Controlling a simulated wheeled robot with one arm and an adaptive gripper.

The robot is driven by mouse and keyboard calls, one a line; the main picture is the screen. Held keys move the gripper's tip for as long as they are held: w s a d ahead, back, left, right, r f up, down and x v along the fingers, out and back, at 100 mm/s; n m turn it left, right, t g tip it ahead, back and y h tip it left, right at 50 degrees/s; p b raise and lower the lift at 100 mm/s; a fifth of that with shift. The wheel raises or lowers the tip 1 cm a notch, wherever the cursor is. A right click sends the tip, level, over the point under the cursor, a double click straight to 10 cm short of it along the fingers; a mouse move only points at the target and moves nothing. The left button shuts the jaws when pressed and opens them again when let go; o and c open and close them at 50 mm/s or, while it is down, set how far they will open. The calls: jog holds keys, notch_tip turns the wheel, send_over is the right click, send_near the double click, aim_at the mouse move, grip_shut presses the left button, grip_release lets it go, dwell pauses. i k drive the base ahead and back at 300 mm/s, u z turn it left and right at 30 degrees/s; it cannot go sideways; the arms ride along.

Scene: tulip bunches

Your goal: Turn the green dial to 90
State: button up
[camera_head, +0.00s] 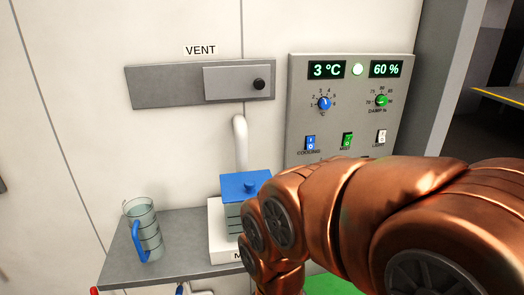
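The green dial (381,100) is on the right half of the grey control panel (300,130), above the label DAMP %. Small numbers ring it, with 75 at its upper left. Its pointer is too small to read surely. The display above it (386,69) reads 60 %. My copper arm crosses the lower right, below and in front of the panel, apart from the dial in the picture. My gripper is not in view.
A blue dial (324,103) sits left of the green one, under a 3 °C display (326,69). Blue, green and white switches line the panel below. A jug (151,232) and a blue-topped white unit (217,240) stand on the grey shelf (185,255). A vent slide (236,83) is left.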

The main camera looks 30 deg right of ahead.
aim_at(382, 100)
jog(key=u, duration=0.35)
jog(key=k, duration=0.8)
jog(key=z, duration=0.9)
jog(key=i, duration=0.5)
